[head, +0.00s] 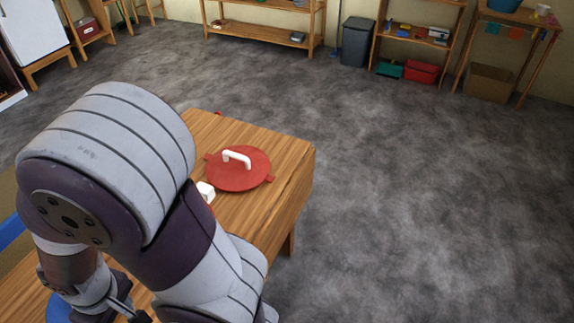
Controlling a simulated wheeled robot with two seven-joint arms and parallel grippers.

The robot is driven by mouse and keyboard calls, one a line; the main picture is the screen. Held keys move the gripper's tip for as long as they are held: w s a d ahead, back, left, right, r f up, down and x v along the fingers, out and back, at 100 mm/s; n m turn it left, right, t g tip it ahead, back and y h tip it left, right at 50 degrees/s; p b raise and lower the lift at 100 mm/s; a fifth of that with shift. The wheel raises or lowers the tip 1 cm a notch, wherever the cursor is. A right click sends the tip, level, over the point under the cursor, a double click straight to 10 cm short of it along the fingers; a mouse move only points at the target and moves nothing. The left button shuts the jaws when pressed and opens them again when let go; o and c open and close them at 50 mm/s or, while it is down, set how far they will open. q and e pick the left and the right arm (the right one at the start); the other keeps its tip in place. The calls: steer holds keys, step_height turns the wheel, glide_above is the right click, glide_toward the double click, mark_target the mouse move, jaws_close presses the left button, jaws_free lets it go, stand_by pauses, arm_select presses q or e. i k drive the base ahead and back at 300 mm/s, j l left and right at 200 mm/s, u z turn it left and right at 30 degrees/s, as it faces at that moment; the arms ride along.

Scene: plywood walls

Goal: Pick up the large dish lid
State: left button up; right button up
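The large dish lid (250,178) is a round red disc with a white arched handle (237,157) on top and small red tabs at its edge. It lies flat near the far right end of the wooden table (285,190). My arm fills the left of the head view and hides much of the table. What looks like my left gripper (118,303) shows partly at the bottom left, dark and apart from the lid. Its fingers are too hidden to tell open from shut. My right gripper is not in view.
A small white object (206,191) lies close to the lid's left, partly behind my arm. A blue round edge (57,309) shows at the bottom left. Shelves (265,30), a grey bin (356,42) and a cardboard box (490,83) stand along the wall. The floor on the right is clear.

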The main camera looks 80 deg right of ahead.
mark_target(238, 167)
steer(key=z, duration=2.3)
